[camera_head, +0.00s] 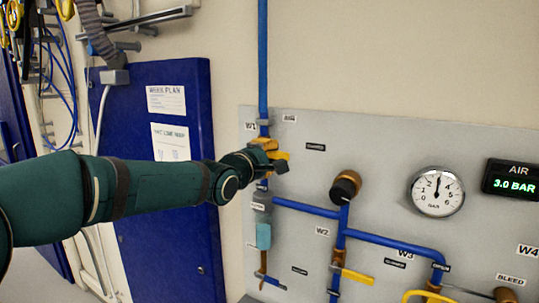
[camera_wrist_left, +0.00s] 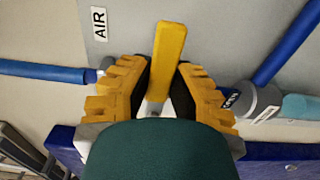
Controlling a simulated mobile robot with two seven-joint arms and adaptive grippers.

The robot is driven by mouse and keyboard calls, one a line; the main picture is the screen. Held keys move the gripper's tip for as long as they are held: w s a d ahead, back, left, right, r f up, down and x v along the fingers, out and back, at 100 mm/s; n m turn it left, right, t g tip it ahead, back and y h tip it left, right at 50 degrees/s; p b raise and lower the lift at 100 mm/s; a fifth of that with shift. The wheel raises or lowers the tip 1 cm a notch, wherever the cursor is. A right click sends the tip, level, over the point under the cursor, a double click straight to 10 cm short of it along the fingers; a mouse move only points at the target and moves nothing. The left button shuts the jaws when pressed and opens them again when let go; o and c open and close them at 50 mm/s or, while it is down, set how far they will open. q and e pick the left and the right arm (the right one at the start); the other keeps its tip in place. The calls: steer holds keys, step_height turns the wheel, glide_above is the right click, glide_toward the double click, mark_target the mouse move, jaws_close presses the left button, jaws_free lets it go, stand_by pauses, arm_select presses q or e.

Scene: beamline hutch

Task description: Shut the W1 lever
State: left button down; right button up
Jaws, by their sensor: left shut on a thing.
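The W1 lever (camera_wrist_left: 170,48) is a flat yellow handle, seen clearly in the left wrist view, standing across the run of the blue pipe. My left gripper (camera_wrist_left: 160,88) has its yellow ribbed fingers on both sides of it, shut on it. In the head view my left gripper (camera_head: 268,156) is at the blue vertical pipe (camera_head: 263,60), just below the W1 label (camera_head: 250,126). There the fingers and wrist hide most of the lever and its valve body. My right gripper is not in view.
The grey panel also carries a round gauge (camera_head: 437,191), an AIR display (camera_head: 511,179) reading 3.0 BAR, a dark knob (camera_head: 345,187) and a yellow lever near W2 (camera_head: 356,276). A blue door (camera_head: 150,220) stands left, behind my arm.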

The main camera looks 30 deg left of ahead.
arm_select(q)
steer(key=shift+r, duration=0.15)
steer(key=c, duration=0.9)
jaws_free()
steer(key=shift+o, duration=0.2)
steer(key=s, duration=1.2)
steer(key=shift+a, duration=0.45)
